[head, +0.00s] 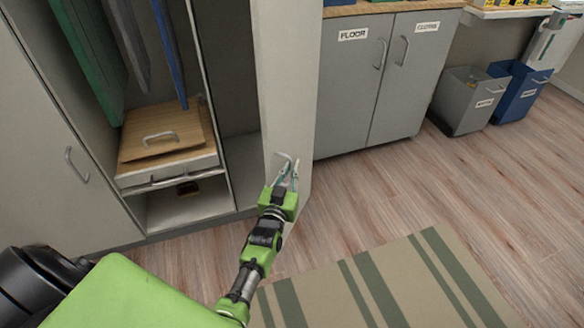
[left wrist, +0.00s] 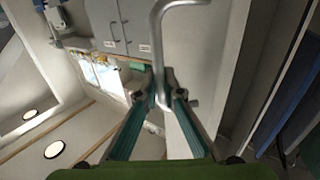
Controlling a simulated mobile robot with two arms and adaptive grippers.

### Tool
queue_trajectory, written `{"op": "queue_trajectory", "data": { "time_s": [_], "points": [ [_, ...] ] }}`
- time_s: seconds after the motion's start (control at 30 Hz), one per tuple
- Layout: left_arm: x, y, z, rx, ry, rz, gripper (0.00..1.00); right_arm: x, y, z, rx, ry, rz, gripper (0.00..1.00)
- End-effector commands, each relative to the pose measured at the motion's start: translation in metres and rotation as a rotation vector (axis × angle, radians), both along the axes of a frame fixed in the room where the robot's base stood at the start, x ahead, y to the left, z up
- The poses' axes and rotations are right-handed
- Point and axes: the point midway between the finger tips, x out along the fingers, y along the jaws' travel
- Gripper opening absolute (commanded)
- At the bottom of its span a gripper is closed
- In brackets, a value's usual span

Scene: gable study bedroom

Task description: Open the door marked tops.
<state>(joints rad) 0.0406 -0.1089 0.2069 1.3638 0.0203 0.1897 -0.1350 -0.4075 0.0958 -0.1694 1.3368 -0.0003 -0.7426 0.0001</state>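A tall pale door (head: 288,75) stands swung out from the wardrobe, with the inside open to its left. I can read no tops mark on it in these views. My left gripper (head: 287,172) is low on this door, at its metal handle. In the left wrist view, the handle (left wrist: 157,40) runs down between the two fingertips (left wrist: 163,85), which close in on it from both sides. The door panel (left wrist: 195,50) is behind it. My right gripper is not in view.
The wardrobe holds hanging clothes (head: 90,40) and a wooden-topped drawer (head: 165,140). A closed door (head: 40,120) is at left. Grey cabinets (head: 350,85) stand close on the right, then a grey bin (head: 465,100) and a blue bin (head: 518,92). A striped rug (head: 390,285) lies on the floor.

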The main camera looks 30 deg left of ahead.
Motion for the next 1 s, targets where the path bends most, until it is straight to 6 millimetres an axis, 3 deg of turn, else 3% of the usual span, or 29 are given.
{"op": "queue_trajectory", "data": {
  "time_s": [0.03, 0.07, 0.47, 0.67, 1.0],
  "points": [
    [0.0, 0.0, -0.001, 0.0, 0.001, 0.0, 0.18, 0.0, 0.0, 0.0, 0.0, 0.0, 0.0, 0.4],
    [0.0, 0.0, -0.001, 0.0, 0.001, 0.0, 0.25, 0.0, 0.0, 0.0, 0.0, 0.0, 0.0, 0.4],
    [-0.003, 0.0, 0.0, 0.0, 0.001, 0.0, 0.25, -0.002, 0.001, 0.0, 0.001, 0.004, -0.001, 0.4],
    [-0.03, -0.006, -0.002, -0.001, 0.003, 0.0, 0.25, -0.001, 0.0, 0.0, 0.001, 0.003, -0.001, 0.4],
    [-0.095, -0.02, -0.001, -0.001, 0.003, 0.0, 0.25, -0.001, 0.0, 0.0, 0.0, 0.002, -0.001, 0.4]
  ]
}}
